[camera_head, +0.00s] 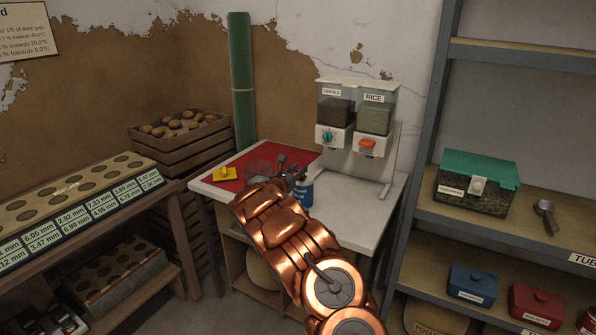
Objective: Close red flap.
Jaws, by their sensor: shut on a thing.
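The red flap (367,143) is an orange-red piece on the white spout under the bin labelled RICE (375,119), on the right side of the dispenser. Whether it stands open or shut is too small to tell. My gripper (279,163) is over the white table, left of and lower than the flap and apart from it. It is shut on what looks like a clear container (259,166) above the red mat (233,162). My copper arm hides part of the gripper and of the table.
A green knob (327,137) sits under the LENTILS bin (334,109). A yellow object (224,174) lies on the mat's left. Shelving (470,205) bounds the right. The tabletop before the dispenser looks clear.

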